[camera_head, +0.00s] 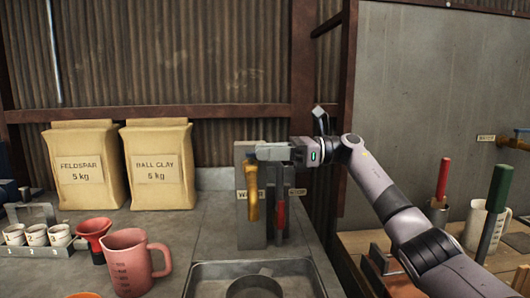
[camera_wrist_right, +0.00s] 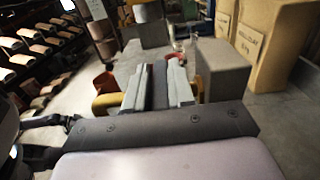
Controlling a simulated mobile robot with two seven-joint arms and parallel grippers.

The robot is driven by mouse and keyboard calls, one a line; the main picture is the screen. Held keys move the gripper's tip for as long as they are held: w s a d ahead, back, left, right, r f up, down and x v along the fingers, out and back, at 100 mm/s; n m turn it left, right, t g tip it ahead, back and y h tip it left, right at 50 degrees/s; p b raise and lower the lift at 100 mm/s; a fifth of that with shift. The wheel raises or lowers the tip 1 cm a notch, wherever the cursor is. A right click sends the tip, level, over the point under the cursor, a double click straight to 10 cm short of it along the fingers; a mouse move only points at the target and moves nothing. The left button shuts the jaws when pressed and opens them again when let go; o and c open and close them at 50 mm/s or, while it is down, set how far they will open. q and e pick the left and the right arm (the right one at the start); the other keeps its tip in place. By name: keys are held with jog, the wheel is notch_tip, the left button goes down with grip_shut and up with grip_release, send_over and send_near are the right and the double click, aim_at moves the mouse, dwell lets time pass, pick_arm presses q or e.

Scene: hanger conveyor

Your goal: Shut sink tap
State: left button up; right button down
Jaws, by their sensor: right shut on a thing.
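The sink tap (camera_head: 253,192) is a brass-yellow upright piece on a grey block behind the sink (camera_head: 255,265). A red lever (camera_head: 281,215) hangs just right of it, pointing down. My right gripper (camera_head: 262,152) reaches in from the right, level, with its fingers at the top of the tap. It is shut on the tap's top part, which the fingers mostly hide. In the right wrist view the fingers (camera_wrist_right: 168,78) are close together, with a small red thing beyond their tips. My left gripper is not in view.
A pink jug (camera_head: 133,263), a red funnel (camera_head: 95,236) and a rack of small cups (camera_head: 37,236) stand left of the sink. Two clay bags (camera_head: 158,168) stand behind. Handled tools (camera_head: 495,195) and a pale jug (camera_head: 478,222) stand on the right bench.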

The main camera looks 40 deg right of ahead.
jog(key=shift+f, duration=0.1)
jog(key=c, duration=1)
grip_release()
jog(key=shift+c, duration=0.2)
jog(key=shift+d, duration=0.1)
jog(key=v, duration=0.7)
jog(key=shift+b, duration=0.4)
